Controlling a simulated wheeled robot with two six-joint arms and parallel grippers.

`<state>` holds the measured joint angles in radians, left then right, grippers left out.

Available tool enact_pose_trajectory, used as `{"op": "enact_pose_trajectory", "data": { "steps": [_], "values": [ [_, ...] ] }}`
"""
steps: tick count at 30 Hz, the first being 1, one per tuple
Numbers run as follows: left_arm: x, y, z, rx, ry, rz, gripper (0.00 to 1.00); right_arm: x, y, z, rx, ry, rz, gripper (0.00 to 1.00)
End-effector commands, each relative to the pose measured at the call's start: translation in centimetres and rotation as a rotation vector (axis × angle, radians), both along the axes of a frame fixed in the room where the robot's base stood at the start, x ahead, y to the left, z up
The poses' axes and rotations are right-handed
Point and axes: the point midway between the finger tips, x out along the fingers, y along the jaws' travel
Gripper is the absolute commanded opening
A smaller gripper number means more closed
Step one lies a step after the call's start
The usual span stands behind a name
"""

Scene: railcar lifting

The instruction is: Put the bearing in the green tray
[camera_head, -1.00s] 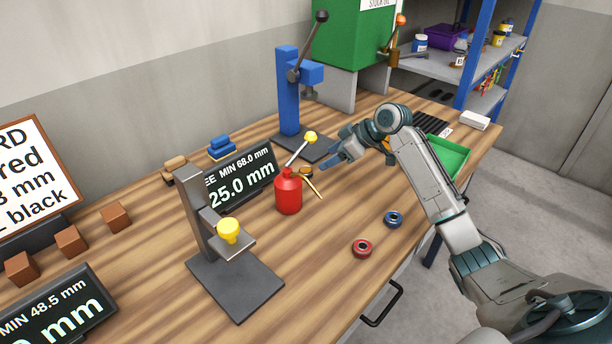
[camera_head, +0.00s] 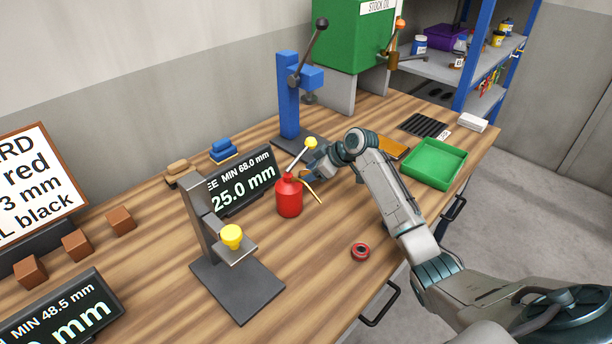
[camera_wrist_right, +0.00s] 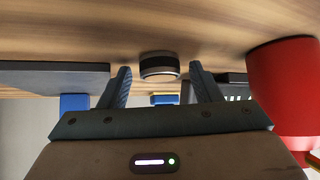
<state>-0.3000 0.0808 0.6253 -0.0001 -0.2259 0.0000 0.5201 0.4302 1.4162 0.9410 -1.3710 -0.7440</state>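A short dark ring with a silver band, which looks like the bearing (camera_wrist_right: 159,67), is on the wooden table in the right wrist view. It appears between and just beyond the tips of my right gripper (camera_wrist_right: 162,76), whose fingers are apart and do not visibly touch it. In the head view my right gripper (camera_head: 309,175) is low beside the red oil can and hides the ring. The green tray (camera_head: 436,163) is empty at the table's right side, behind my right forearm. My left gripper is not in view.
The red oil can (camera_head: 289,196) stands close to my right gripper; it also shows in the wrist view (camera_wrist_right: 285,85). A blue press (camera_head: 289,95) stands behind. A red ring (camera_head: 360,252) lies near the front edge. A grey stand (camera_head: 237,286) is at the left.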

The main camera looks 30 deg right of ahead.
Motion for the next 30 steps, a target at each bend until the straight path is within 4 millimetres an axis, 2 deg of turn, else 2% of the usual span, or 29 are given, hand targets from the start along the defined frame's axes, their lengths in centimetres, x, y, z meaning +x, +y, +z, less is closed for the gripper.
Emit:
{"op": "enact_pose_trajectory", "data": {
  "steps": [1, 6, 8, 19, 30],
  "values": [
    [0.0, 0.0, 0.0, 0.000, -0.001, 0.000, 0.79, 0.0, 0.0, 0.0, 0.000, 0.000, 0.000, 0.47],
    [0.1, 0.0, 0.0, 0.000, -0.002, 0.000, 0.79, 0.0, 0.0, 0.0, 0.000, 0.000, 0.000, 0.14],
    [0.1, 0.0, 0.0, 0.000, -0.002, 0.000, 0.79, 0.0, 0.0, 0.1, 0.001, -0.001, 0.000, 0.06],
    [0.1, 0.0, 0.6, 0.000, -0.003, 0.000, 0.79, 0.0, 0.0, 0.7, 0.000, -0.001, 0.001, 0.05],
    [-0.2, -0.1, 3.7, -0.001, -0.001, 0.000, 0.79, -0.4, -0.4, 4.1, -0.003, 0.002, -0.001, 0.05]
  ]
}}
